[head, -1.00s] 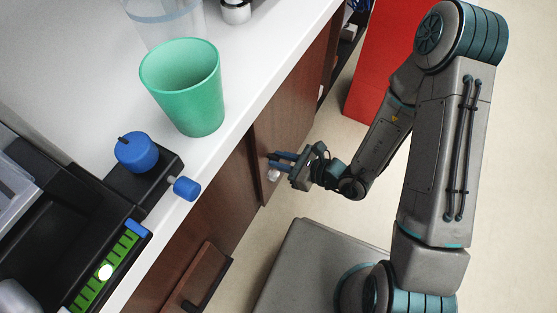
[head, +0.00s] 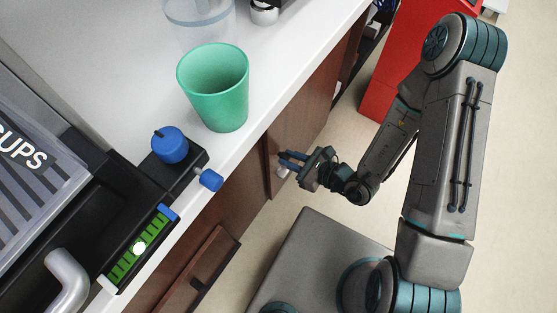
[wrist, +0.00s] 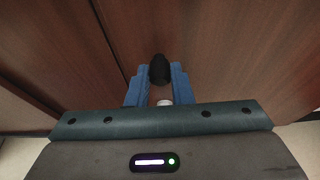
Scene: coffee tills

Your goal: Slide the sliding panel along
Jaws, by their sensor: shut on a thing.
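The sliding panel (head: 311,113) is a brown wood-grain front under the white counter. Its upright left edge shows just left of my gripper in the head view. My gripper (head: 283,161) reaches to the panel from the right. In the wrist view, its blue fingers (wrist: 159,85) are on both sides of a dark rounded handle (wrist: 159,68) and shut on it. The panel also fills much of the wrist view (wrist: 235,45), with a dark vertical seam to the left of the fingers. The exact finger contact is partly hidden.
A green cup (head: 213,95) stands on the white counter (head: 275,60) above the panel. Blue knobs (head: 169,145) and a green-lit strip (head: 139,248) are at left. A red cabinet (head: 409,60) stands behind my arm. A lower brown front with a dark handle (head: 217,271) is nearer.

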